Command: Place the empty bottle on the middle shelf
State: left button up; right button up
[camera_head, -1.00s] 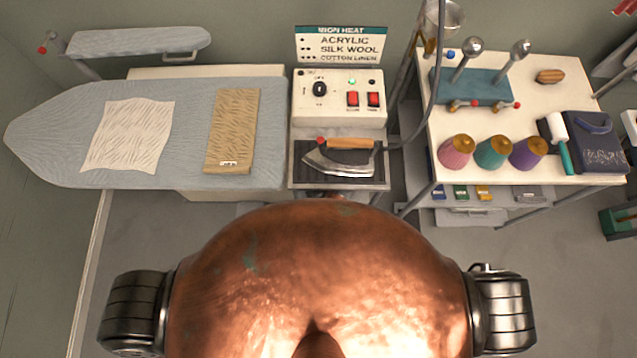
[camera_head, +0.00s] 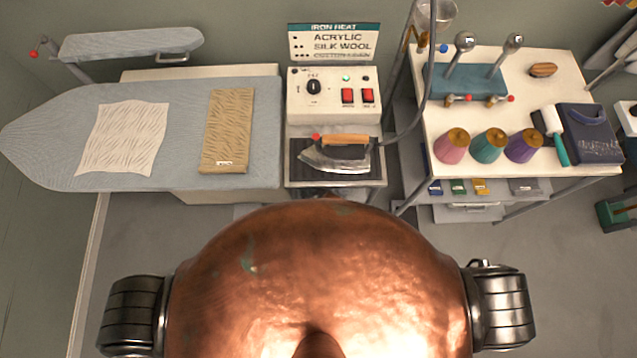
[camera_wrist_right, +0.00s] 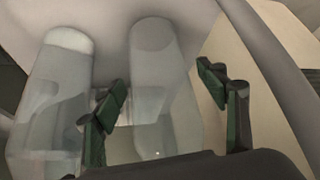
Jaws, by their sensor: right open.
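In the right wrist view, two pale, see-through, bottle-like cylinders show. One bottle-like shape (camera_wrist_right: 58,95) stands at the left, outside the fingers. The other bottle-like shape (camera_wrist_right: 155,75) is beyond the gap between the fingers. I cannot tell whether either is empty. My right gripper (camera_wrist_right: 163,82) is open, its green-padded fingers apart, with no clear contact. The head view shows neither gripper. In that view a shelf (camera_head: 460,213) of the trolley shows partly below its top; I cannot tell whether it is the middle one.
The trolley top (camera_head: 435,175) holds several cones of thread (camera_head: 489,148) and a teal block (camera_head: 465,85). An iron (camera_head: 338,155) rests under a control box (camera_head: 333,97). An ironing board (camera_head: 50,130) lies left. A clear container (camera_head: 435,14) hangs at the back.

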jog(key=p+v, duration=0.2)
jog(key=v, duration=0.9)
jog(key=shift+r, duration=0.25)
jog(key=shift+s, duration=0.1)
